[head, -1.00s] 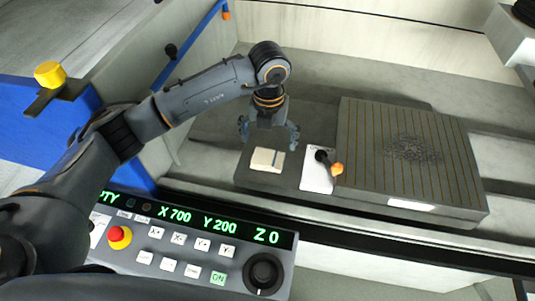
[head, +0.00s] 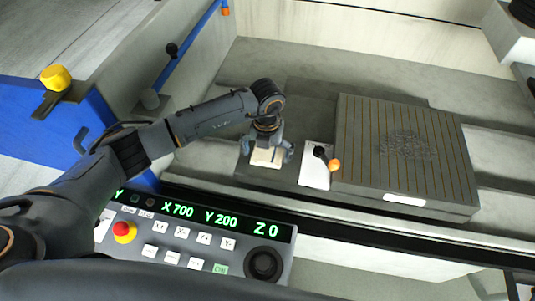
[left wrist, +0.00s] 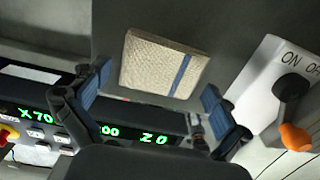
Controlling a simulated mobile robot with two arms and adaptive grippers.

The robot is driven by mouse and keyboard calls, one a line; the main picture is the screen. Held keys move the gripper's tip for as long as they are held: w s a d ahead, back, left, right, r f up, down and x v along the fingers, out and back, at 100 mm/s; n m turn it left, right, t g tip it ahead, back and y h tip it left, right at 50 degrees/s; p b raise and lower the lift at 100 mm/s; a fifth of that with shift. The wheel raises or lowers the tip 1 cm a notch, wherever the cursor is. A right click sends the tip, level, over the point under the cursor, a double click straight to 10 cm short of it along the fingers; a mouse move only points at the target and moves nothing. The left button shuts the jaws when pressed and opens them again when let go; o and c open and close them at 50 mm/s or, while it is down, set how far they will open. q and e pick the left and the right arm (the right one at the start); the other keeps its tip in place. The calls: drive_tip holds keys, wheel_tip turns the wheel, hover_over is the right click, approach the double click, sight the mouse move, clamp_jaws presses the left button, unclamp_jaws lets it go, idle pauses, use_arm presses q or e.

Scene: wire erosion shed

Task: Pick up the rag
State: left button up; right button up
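The rag (head: 267,157) is a folded cream cloth with a blue stripe. It lies flat on the grey machine ledge, left of the white switch plate. In the left wrist view the rag (left wrist: 160,65) lies ahead of the fingers with its stripe toward the right. My left gripper (head: 264,150) points down just over the rag, with its fingers spread to either side of it. In the left wrist view the left gripper (left wrist: 155,98) is open, with blue pads wide apart and nothing between them. Whether the fingertips touch the ledge is unclear. My right gripper is not in view.
The switch plate (head: 316,165) with an orange-tipped lever (head: 334,165) stands close to the right of the rag. A slotted magnetic chuck (head: 400,150) with dark filings lies farther right. A control panel (head: 200,232) is in front, and a yellow knob (head: 55,77) sits at left.

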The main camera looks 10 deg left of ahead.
use_arm(q)
drive_tip(key=c, duration=0.8)
